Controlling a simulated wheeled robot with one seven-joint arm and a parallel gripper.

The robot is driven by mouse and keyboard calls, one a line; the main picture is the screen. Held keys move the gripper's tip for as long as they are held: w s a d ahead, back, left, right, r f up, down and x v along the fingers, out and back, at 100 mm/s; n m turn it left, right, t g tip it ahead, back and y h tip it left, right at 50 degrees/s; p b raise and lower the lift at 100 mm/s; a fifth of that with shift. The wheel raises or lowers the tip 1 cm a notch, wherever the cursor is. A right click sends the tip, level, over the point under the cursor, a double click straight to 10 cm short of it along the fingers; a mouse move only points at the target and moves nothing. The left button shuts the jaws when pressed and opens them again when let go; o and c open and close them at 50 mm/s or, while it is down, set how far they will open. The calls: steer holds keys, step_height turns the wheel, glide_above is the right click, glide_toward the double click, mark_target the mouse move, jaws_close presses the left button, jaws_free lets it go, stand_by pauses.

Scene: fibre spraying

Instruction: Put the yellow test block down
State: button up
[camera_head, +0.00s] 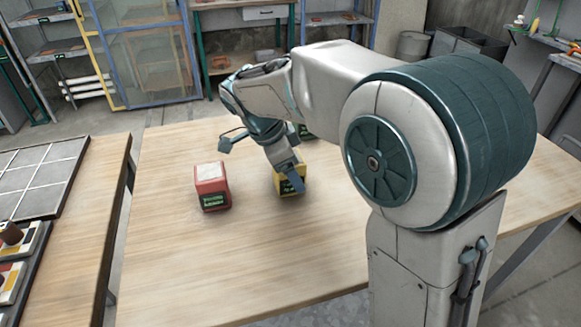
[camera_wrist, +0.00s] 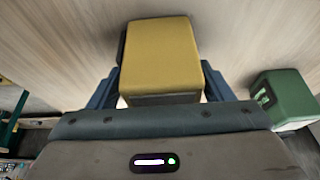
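The yellow test block (camera_head: 300,181) is at the end of my arm over the middle of the wooden table, with a dark-green label on its front. In the wrist view the yellow block (camera_wrist: 162,55) sits between my gripper's two blue fingers, with both fingertips against its sides. My gripper (camera_head: 288,172) is shut on it and hides part of it in the head view. The block is at or very close to the table top; I cannot tell whether its underside touches.
A red block (camera_head: 212,188) stands on the table (camera_head: 180,260) to the left. A green block (camera_wrist: 284,97) stands to the right in the wrist view, mostly hidden behind my arm in the head view. The table front is clear. Another table with trays (camera_head: 35,180) stands left.

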steer(key=shift+o, duration=0.3)
steer(key=shift+r, duration=0.1)
steer(key=p+v, duration=0.2)
steer(key=v, duration=1)
steer(key=s+d+f+n+y, duration=0.1)
steer(key=s+d+f+n, duration=0.3)
steer(key=s+d, duration=0.1)
steer(key=s+d+f+n+y, duration=0.1)
steer(key=s+d+f+n, duration=0.3)
steer(key=d, duration=0.3)
steer(key=s+d+f+n+y, duration=0.2)
steer(key=s+d+f+n, duration=0.2)
steer(key=s+d+n, duration=0.2)
steer(key=shift+s+d+f+t, duration=0.15)
steer(key=shift+s+t, duration=0.25)
steer(key=shift+s, duration=0.05)
steer(key=shift+s+f+n, duration=0.25)
steer(key=shift+n, duration=0.15)
